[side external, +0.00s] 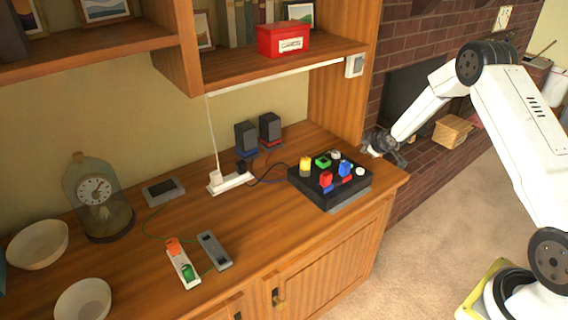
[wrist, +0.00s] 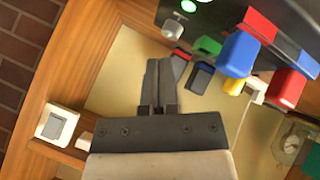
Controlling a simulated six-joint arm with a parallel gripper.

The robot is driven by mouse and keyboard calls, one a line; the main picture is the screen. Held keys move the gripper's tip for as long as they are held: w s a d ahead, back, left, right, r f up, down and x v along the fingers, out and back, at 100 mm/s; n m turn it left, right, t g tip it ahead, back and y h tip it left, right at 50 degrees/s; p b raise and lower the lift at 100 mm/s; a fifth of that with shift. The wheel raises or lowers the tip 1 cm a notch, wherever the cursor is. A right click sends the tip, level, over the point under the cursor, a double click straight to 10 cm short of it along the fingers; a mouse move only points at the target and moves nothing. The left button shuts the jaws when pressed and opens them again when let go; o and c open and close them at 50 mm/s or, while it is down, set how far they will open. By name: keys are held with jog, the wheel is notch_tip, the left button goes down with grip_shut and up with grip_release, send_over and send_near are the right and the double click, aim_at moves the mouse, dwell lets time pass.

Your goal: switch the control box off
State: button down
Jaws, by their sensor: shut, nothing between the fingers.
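The control box (side external: 345,197) is a black box on the right end of the wooden counter, with red, blue, yellow, green and white controls on top. My gripper (side external: 372,147) is just right of the box, beside the counter's right end, apart from the controls. In the wrist view my gripper (wrist: 158,65) has its fingers together and empty. Which control turns the box off cannot be told.
Two small speakers (side external: 258,134) and a white power strip (side external: 230,182) with cables stand behind and left of the box. A shelf with a red box (side external: 283,41) hangs above. A wall switch (side external: 354,66) is on the side panel. A brick fireplace is at right.

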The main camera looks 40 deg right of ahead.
aim_at(362, 171)
jog(key=shift+f, duration=2.7)
jog(key=shift+f, duration=0.9)
dwell(1.2)
jog(key=shift+r, duration=0.85)
jog(key=shift+r, duration=0.1)
jog(key=shift+r, duration=2.45)
